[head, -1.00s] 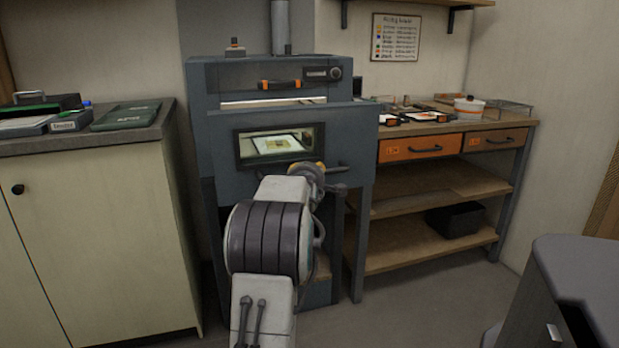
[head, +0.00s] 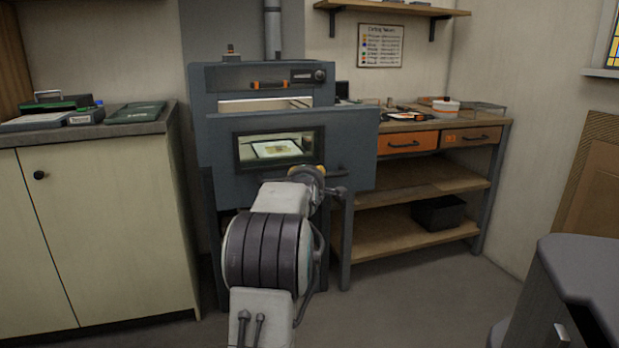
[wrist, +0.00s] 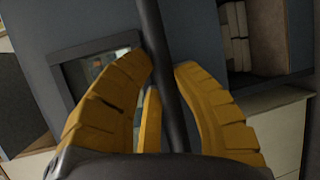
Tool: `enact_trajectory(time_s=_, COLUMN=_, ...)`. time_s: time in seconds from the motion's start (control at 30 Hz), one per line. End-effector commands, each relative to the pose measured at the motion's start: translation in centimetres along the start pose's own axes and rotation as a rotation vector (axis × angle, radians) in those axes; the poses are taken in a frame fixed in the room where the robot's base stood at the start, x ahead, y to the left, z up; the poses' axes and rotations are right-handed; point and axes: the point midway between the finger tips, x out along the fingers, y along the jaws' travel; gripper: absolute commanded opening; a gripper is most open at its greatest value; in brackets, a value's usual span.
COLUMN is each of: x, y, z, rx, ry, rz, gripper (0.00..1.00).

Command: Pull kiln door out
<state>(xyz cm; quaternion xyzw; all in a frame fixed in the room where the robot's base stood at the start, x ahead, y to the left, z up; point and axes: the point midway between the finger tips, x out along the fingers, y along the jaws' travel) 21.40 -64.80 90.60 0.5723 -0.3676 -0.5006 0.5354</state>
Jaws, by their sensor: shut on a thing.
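The kiln (head: 208,85) is a blue-grey box with a pipe on top. Its door (head: 352,135) is a blue-grey panel with a dark-framed window, standing out in front of the body. A gap shows behind the door's top edge, and a sheet with a pale yellow piece (head: 277,148) shows through the window. My gripper (head: 313,172) is at the door's lower front. In the wrist view its yellow fingers (wrist: 163,72) are shut around the dark door handle (wrist: 157,35). Part of the handle is hidden by my gripper.
A cream cabinet (head: 95,230) with cases on top stands close on the left. A wooden workbench (head: 410,200) with orange drawers stands on the right, partly behind the door. A dark grey unit (head: 580,270) is at the near right. The floor between is clear.

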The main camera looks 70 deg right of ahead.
Motion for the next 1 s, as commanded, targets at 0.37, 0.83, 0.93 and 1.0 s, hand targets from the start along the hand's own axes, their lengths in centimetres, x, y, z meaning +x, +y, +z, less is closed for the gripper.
enact_trajectory(time_s=0.37, x=0.05, y=-0.33, z=-0.05, rx=0.002, ry=0.001, rz=-0.008, gripper=0.29)
enact_trajectory(time_s=0.83, x=0.01, y=-0.07, z=-0.01, rx=0.0, ry=0.0, rz=-0.002, gripper=0.53)
enact_trajectory(time_s=0.93, x=-0.13, y=-0.02, z=-0.01, rx=0.0, ry=0.0, rz=-0.001, gripper=0.53)
enact_trajectory(time_s=1.0, x=-0.44, y=0.0, z=0.0, rx=0.0, ry=0.0, rz=-0.001, gripper=0.53)
